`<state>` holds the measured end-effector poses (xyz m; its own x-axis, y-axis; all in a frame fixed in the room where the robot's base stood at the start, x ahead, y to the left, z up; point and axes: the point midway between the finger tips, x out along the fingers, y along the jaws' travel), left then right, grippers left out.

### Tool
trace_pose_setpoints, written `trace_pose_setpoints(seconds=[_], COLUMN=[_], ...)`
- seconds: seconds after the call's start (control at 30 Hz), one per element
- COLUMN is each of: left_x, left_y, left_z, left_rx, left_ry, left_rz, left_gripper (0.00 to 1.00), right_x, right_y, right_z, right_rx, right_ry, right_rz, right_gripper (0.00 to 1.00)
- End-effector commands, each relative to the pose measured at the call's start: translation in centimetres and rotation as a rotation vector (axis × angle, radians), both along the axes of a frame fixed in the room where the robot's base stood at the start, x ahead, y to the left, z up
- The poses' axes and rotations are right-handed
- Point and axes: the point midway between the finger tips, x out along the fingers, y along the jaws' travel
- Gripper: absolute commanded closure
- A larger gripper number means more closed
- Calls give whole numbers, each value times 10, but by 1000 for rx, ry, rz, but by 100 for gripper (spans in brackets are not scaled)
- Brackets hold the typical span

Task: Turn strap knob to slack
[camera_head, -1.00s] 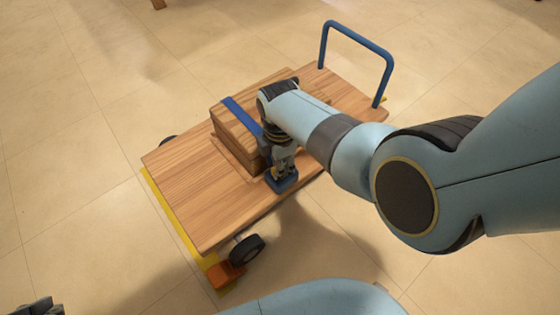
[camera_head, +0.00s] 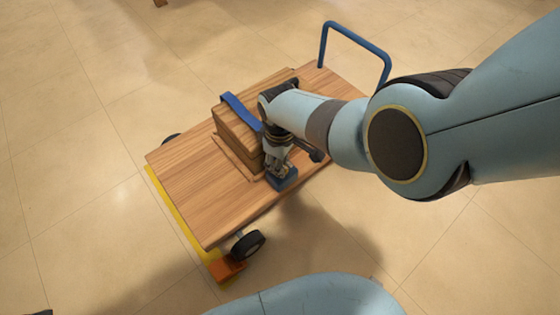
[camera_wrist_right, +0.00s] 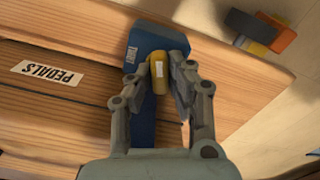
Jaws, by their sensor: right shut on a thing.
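A blue strap (camera_head: 241,111) runs over a wooden box (camera_head: 236,132) on a wooden cart. Its lower end meets a blue block (camera_head: 284,179) at the cart's near edge; the block also shows in the right wrist view (camera_wrist_right: 157,40). A yellow knob (camera_wrist_right: 165,69) with a white mark sits at this block. My right gripper (camera_head: 277,169) is shut on the knob, one finger on each side, as the right wrist view (camera_wrist_right: 164,76) shows. In the head view my gripper mostly hides the knob. My left gripper is not in view.
The cart deck (camera_head: 195,195) has bare wood left of the box. A blue handle (camera_head: 357,45) rises at the far right end. A black wheel (camera_head: 248,245) and an orange block (camera_head: 226,268) are at the near corner. A "PEDALS" label (camera_wrist_right: 48,74) marks the box.

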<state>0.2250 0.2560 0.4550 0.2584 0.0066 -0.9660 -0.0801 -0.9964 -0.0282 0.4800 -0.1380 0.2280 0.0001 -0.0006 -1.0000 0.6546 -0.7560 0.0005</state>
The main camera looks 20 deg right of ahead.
Motion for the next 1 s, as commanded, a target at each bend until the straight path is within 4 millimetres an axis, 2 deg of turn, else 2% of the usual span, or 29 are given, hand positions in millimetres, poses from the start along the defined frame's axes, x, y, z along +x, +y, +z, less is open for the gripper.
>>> trace_pose_setpoints(seconds=[1.0], left_x=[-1], left_y=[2], left_z=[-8], left_rx=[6], left_ry=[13], left_rz=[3], left_gripper=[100], right_x=[0], right_y=[0], right_z=[-1], right_rx=[1], right_ry=[-1], right_rz=[-963], right_gripper=[100])
